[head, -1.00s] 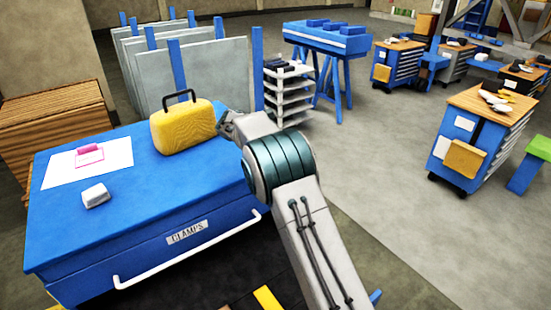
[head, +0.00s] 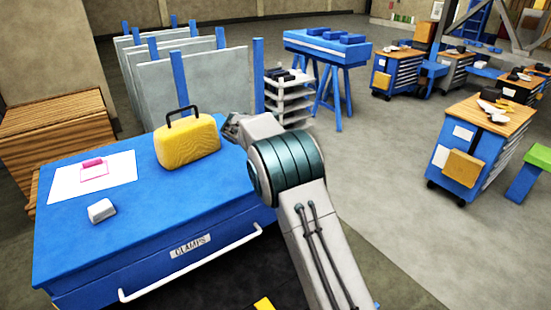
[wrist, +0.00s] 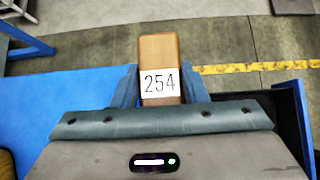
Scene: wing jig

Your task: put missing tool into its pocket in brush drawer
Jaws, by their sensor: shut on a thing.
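My gripper (wrist: 158,84) is shut on a brown block-shaped thing (wrist: 158,48) with a white label reading 254. One blue finger shows on each side of it in the wrist view. In the head view my arm reaches over the right end of a blue chest, and the held thing is hidden there. I cannot make out a brush drawer or its pocket. The front label (head: 190,246) of the blue chest (head: 135,228) reads CLAMPS.
On the chest stand a yellow case (head: 188,146), a small white block (head: 101,211) and a white sheet (head: 65,182) with a pink item (head: 93,164). Grey panels (head: 195,85) stand behind. A tool cart (head: 470,150) stands right, with open floor between.

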